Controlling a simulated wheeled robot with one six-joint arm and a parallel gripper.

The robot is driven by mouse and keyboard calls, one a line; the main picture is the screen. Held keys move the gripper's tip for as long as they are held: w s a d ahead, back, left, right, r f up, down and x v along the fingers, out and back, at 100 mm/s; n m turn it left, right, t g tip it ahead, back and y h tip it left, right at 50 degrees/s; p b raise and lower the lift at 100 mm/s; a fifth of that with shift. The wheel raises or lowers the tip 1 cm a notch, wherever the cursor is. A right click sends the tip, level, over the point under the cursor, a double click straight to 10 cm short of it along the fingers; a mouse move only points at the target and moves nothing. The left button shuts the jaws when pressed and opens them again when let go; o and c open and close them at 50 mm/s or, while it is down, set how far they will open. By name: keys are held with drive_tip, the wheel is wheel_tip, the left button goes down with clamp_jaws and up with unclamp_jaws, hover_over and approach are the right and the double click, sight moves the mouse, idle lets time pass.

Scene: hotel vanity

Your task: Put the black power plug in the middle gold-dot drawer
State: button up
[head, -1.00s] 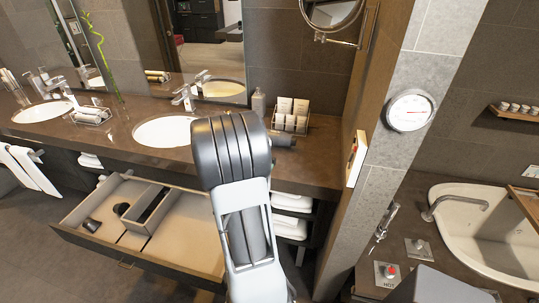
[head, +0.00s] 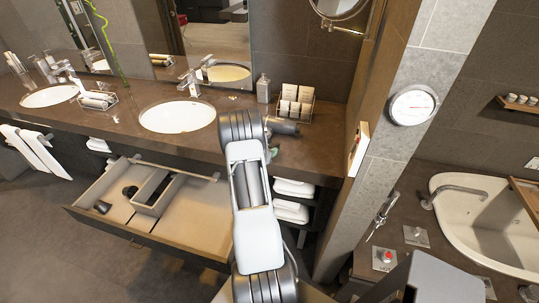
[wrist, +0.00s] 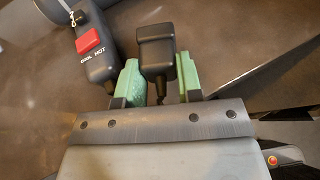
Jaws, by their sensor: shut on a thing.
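The black power plug (wrist: 155,48) is between the two green fingertips of my gripper (wrist: 157,80) in the wrist view. My gripper is shut on it. In the head view my gripper (head: 274,151) shows only as a small green patch beside my arm, over the right part of the counter; the plug cannot be made out there. An open drawer (head: 185,222) sticks out below the counter at the left, with dividers and a few dark items inside. I cannot see a gold dot on it.
A dark handle with a red switch marked COOL and HOT (wrist: 93,45) lies left of my gripper. A rack of packets (head: 295,107) and a bottle (head: 263,89) stand at the back of the counter (head: 325,150). Folded towels (head: 292,208) are on shelves below. A wall (head: 375,150) rises at the right.

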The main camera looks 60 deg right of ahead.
drive_tip(key=shift+f+p, duration=0.4)
drive_tip(key=shift+f, duration=0.85)
drive_tip(key=shift+a+f+b, duration=0.1)
drive_tip(key=shift+f+b, duration=0.35)
drive_tip(key=shift+b, duration=0.15)
